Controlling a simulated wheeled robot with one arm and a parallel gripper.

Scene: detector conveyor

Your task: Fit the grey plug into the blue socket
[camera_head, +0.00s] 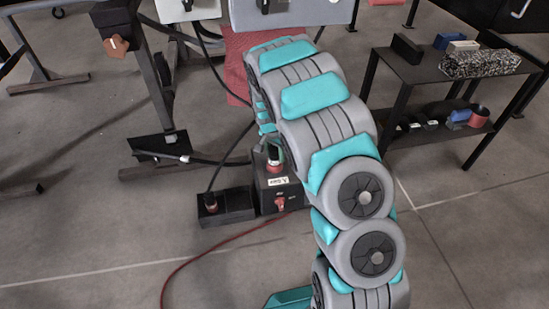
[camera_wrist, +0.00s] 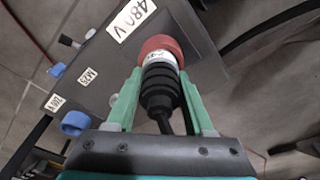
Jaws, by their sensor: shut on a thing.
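My gripper (camera_wrist: 160,78) has its two green fingers shut around a plug (camera_wrist: 159,88) with a black ribbed rear and a pale front part. A black cable runs back from it between the fingers. The plug's front is against a red round part (camera_wrist: 160,46) by the 480 V label; I cannot tell how deep it sits. A blue round fitting (camera_wrist: 76,123), perhaps the blue socket, is on the dark box at lower left, with a smaller blue one (camera_wrist: 57,70) above it.
The dark box (camera_head: 279,188) stands on the floor, with a red switch on its front. A lower black box (camera_head: 227,205) with an upright cable stands to its left. A red cable (camera_head: 190,262) crosses the floor. A black table (camera_head: 424,72) stands at right.

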